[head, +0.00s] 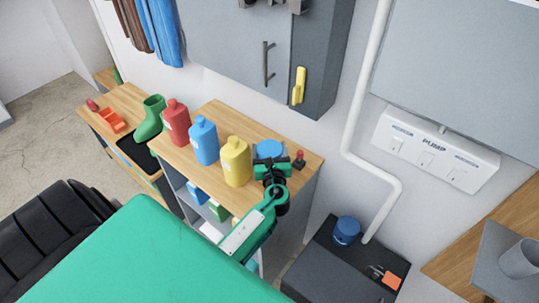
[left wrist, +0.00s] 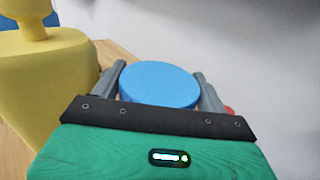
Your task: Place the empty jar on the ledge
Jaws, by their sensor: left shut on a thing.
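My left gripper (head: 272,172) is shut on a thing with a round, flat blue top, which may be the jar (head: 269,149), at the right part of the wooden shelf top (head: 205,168). In the left wrist view the blue top (left wrist: 160,84) sits between the two grey fingers of the left gripper (left wrist: 162,88). The thing's sides are hidden, and I cannot tell if it is empty or touches the wood. Another round blue container (head: 346,230) stands on a dark box. I cannot tell which surface is the ledge. My right gripper is not in view.
Yellow (head: 236,163), blue (head: 204,141) and red (head: 176,123) bottles stand left of the gripper. A small red-topped object (head: 299,160) is close on its right. A grey cabinet (head: 250,45) hangs behind. A grey cup (head: 520,258) stands at far right.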

